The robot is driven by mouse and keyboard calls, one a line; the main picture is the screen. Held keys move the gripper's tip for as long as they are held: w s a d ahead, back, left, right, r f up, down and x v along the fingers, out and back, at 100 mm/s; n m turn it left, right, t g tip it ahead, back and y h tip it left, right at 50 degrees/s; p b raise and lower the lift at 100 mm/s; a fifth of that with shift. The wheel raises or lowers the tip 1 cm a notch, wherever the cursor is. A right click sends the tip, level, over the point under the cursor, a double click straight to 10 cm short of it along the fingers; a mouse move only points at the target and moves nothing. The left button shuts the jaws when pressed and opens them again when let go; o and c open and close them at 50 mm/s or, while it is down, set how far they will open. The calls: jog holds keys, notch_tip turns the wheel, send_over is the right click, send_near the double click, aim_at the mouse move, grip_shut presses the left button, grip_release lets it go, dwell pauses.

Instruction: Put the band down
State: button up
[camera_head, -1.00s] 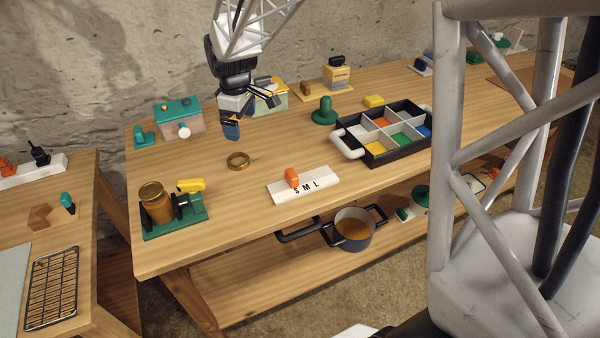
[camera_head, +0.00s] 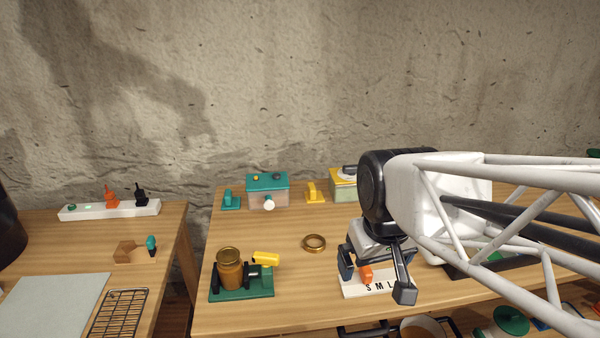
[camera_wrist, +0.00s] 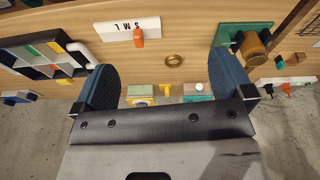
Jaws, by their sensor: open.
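The band (camera_head: 314,243) is a gold ring lying flat on the wooden workbench, between the green jar stand and the white S M L block. It also shows in the wrist view (camera_wrist: 174,60), beyond my fingertips and between them in the picture. My gripper (camera_head: 375,277) is open and empty, with its two fingers spread wide. In the head view it appears to the right of the band, in front of the S M L block, and is apart from the band. The wrist view shows both blue finger pads (camera_wrist: 162,72) with nothing between them.
A jar with a gold lid (camera_head: 229,270) stands in a green stand (camera_head: 243,288) left of the band. The S M L block (camera_head: 372,285) carries an orange piece. A teal-topped box (camera_head: 268,191) stands at the back. Bare bench surrounds the band.

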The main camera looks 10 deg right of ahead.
jog(key=shift+m, duration=0.7)
jog(key=s, duration=0.4)
jog(key=shift+s+d+f, duration=0.1)
jog(key=shift+s+f, duration=0.1)
jog(key=shift+f, duration=0.05)
jog(key=shift+c, duration=0.5)
